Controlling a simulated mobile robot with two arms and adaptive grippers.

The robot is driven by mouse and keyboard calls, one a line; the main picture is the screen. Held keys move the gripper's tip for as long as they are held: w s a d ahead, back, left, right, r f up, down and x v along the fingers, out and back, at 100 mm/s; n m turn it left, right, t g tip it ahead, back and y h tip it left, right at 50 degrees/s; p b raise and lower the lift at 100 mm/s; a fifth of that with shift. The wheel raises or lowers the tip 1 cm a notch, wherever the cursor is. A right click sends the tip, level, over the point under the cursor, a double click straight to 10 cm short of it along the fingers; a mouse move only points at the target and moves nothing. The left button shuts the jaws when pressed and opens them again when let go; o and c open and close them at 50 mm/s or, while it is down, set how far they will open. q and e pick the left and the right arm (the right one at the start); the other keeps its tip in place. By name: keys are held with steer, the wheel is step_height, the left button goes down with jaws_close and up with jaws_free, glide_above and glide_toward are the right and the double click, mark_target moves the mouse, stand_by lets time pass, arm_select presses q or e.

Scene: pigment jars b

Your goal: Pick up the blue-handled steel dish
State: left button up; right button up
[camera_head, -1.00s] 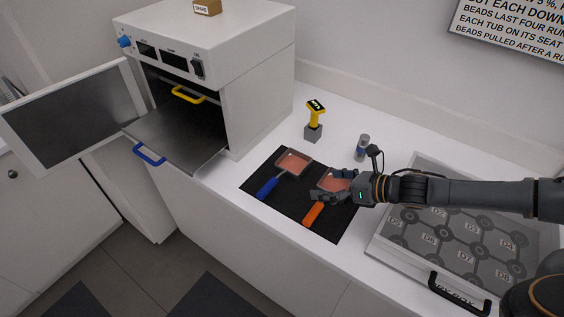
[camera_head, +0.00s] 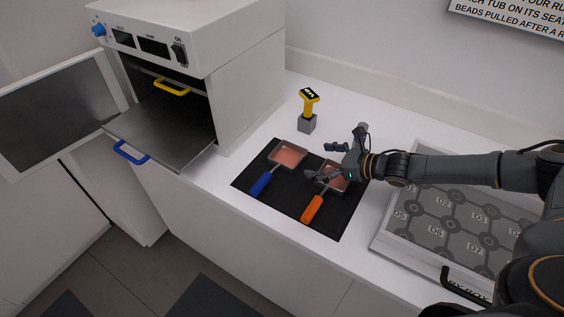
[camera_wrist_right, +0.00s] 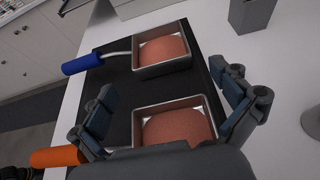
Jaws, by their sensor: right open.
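The blue-handled steel dish (camera_head: 287,154) lies on a black mat (camera_head: 249,177), with pinkish-brown contents and its blue handle pointing to the lower left. It also shows in the right wrist view (camera_wrist_right: 136,70), near the top. My right gripper (camera_head: 322,161) is open above the mat, over the orange-handled dish and to the right of the blue-handled one. In the right wrist view its fingers (camera_wrist_right: 168,108) stand wide apart with nothing between them at their tips; the blue-handled dish lies beyond them. My left gripper is not in view.
The orange-handled dish (camera_head: 312,208) lies beside it on the mat. An oven with an open door and a pulled-out shelf (camera_head: 165,135) stands at left. A yellow-topped tool in a grey block (camera_head: 307,123) stands behind the mat. A tray with labelled seats (camera_head: 463,235) is at right.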

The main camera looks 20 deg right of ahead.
mark_target(299, 157)
steer(key=shift+w+a+f, duration=0.25)
steer(key=shift+w+a, duration=0.15)
steer(key=shift+w, duration=0.05)
steer(key=shift+p+x, duration=0.5)
steer(key=shift+x, duration=2.3)
steer(key=shift+d, duration=0.1)
steer(key=shift+r, duration=0.1)
steer(key=c, duration=1.3)
steer(key=shift+r, duration=0.15)
